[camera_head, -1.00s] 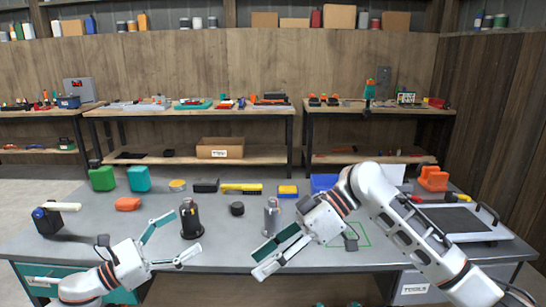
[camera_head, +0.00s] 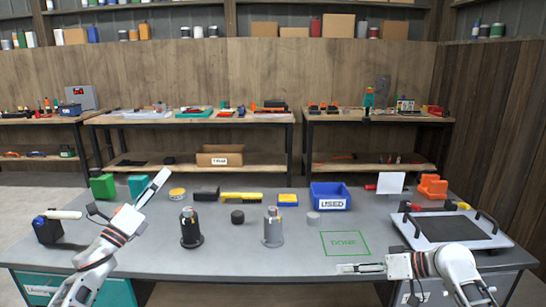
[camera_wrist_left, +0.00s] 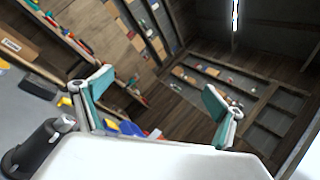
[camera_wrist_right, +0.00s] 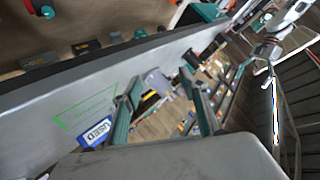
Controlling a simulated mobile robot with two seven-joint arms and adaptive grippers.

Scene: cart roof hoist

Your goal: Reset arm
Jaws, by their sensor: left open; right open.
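My left gripper (camera_head: 128,192) is raised over the left part of the grey workbench, open, with its fingers pointing up and away. In the left wrist view its two teal-padded fingers (camera_wrist_left: 155,92) stand wide apart with nothing between them. My right gripper (camera_head: 347,268) is low near the bench's front edge, just below the green DONE square (camera_head: 345,243), and points left. The right wrist view shows its fingers (camera_wrist_right: 160,78) apart and empty. In the head view, its fingers overlap edge-on.
A dark cylindrical device (camera_head: 190,230) and a grey one (camera_head: 272,230) stand mid-bench. A blue USED bin (camera_head: 331,203) and a white card (camera_head: 391,183) stand behind the DONE square. A framed dark panel with handles (camera_head: 452,230) lies at right. The front middle is clear.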

